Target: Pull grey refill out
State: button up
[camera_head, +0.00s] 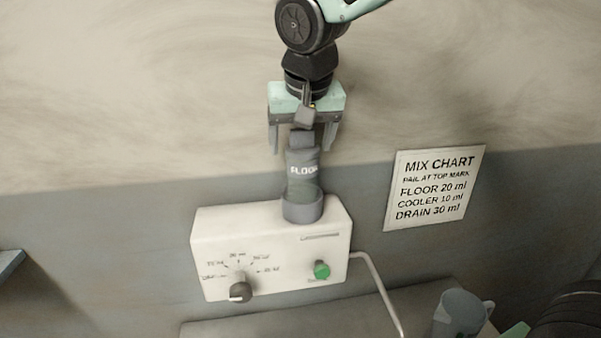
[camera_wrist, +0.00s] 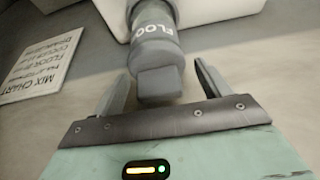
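The grey refill (camera_head: 303,168), a bottle marked FLOOR, stands upright in a grey round collar (camera_head: 303,206) on top of a white dispenser box (camera_head: 270,252). My gripper (camera_head: 303,150) is open, pointing down above the refill, with one finger on each side of its top block. In the wrist view the refill's grey block (camera_wrist: 160,85) lies between the two spread fingers, with a gap on both sides. The gripper (camera_wrist: 162,80) holds nothing. The refill's lower end is hidden in the collar.
The box has a dark dial (camera_head: 240,291) and a green button (camera_head: 321,270) on its front. A white tube (camera_head: 383,285) leaves its right side. A MIX CHART sign (camera_head: 435,187) hangs on the wall. A grey jug (camera_head: 460,314) stands at lower right.

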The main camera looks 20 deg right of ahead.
jog(key=c, duration=1)
jog(key=shift+o, duration=0.2)
jog(key=shift+r+p, duration=0.5)
jog(key=shift+r, duration=0.3)
jog(key=shift+r+p, duration=1.9)
jog(key=shift+r, duration=0.85)
